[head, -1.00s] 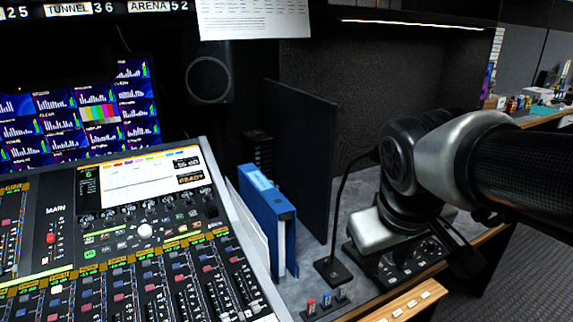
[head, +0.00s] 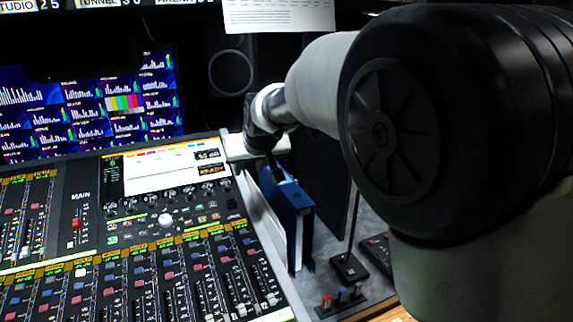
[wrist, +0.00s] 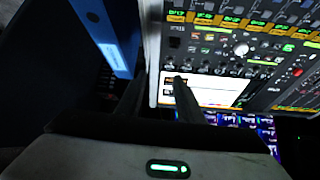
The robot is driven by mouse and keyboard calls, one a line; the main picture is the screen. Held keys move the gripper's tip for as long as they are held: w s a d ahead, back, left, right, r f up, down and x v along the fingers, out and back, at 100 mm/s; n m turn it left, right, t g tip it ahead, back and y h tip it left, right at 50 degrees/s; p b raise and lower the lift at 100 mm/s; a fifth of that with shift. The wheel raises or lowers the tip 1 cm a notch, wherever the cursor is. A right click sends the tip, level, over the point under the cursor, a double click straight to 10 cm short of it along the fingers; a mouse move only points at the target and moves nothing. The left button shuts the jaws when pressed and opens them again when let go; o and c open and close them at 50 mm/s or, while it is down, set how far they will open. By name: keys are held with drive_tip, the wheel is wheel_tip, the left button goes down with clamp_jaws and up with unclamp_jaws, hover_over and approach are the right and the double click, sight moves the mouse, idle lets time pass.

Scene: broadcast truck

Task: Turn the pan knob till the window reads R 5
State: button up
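The mixing console (head: 165,255) has a row of small dark knobs (head: 150,199) below its white screen (head: 160,167). I cannot tell which is the pan knob. At the screen's right end are two small dark windows. The lower one (head: 212,170) reads READY; the upper one (head: 207,155) is too small to read. My gripper (head: 258,147) is at the console's upper right corner, its fingers not clear there. In the wrist view my gripper (wrist: 160,82) is open and empty, its two dark fingers apart across the console's edge. One finger partly covers the windows.
A blue binder (head: 290,215) stands right beside the console, close under my wrist. A pale round knob or ball (head: 165,219) sits below the dark knobs. A gooseneck base (head: 349,267) and small coloured switches (head: 342,298) are at the right. Monitors (head: 90,105) stand behind.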

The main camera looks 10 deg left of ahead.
drive_tip(key=w+a+f, duration=0.1)
drive_tip(key=a, duration=0.3)
drive_tip(key=b, duration=0.2)
approach(228, 187)
drive_tip(key=shift+n, duration=0.3)
drive_tip(key=x, duration=0.7)
drive_tip(key=shift+w+a+f, duration=0.1)
drive_tip(key=shift+w+f, duration=0.1)
drive_tip(key=shift+f, duration=0.15)
clamp_jaws()
